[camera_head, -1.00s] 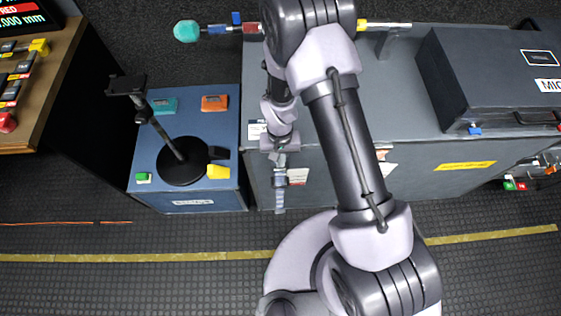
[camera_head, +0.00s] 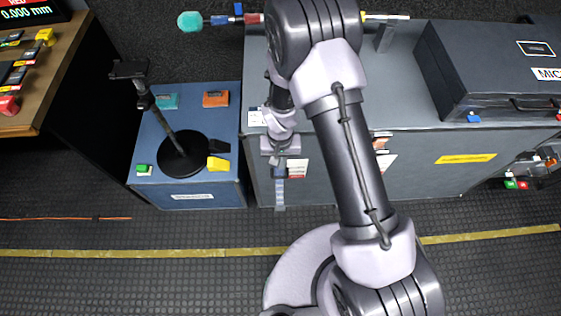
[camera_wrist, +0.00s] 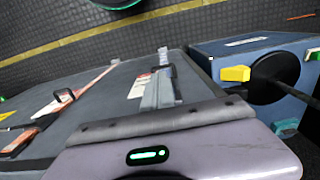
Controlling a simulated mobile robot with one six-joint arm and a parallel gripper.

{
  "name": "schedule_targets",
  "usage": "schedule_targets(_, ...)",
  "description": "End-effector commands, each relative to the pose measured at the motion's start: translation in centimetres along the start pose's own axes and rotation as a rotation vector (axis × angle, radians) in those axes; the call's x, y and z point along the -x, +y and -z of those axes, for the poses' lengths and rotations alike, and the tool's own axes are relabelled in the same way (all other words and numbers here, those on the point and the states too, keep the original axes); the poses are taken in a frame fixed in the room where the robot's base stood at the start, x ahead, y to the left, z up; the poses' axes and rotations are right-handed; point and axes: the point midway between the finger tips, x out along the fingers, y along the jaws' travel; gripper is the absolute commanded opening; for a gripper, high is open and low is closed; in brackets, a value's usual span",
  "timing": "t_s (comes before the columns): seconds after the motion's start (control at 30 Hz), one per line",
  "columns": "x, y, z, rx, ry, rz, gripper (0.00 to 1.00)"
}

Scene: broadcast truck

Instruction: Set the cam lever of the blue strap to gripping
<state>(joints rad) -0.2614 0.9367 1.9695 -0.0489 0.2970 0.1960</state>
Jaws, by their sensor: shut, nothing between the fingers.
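The blue strap (camera_head: 280,195) hangs down the front of the grey cabinet, its pale tail below a dark buckle (camera_head: 279,172). My gripper (camera_head: 280,161) is at the top of this buckle and covers part of it. In the wrist view my gripper's grey fingers (camera_wrist: 161,90) are shut and hold nothing. The strap's pale webbing (camera_wrist: 163,54) shows just beyond them, close to the fingertips. The cam lever is too small and partly hidden, so I cannot tell its position or whether the fingers touch it.
The grey cabinet (camera_head: 420,185) carries a dark case (camera_head: 490,70) at right. Beside it stands a blue box (camera_head: 200,185) with a black stand (camera_head: 182,154) and small coloured blocks. An orange strap (camera_wrist: 98,80) also runs along the cabinet.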

Motion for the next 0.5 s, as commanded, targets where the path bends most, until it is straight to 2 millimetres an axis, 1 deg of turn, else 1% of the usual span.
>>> schedule_targets(0.03, -0.44, 0.00, -0.05, 0.000, -0.001, 0.000, 0.00)
schedule_targets(0.2, -1.13, 0.00, -0.17, 0.000, -0.001, 0.000, 0.00)
schedule_targets(0.5, -0.87, 0.00, 0.00, 0.000, 0.000, 0.000, 0.00)
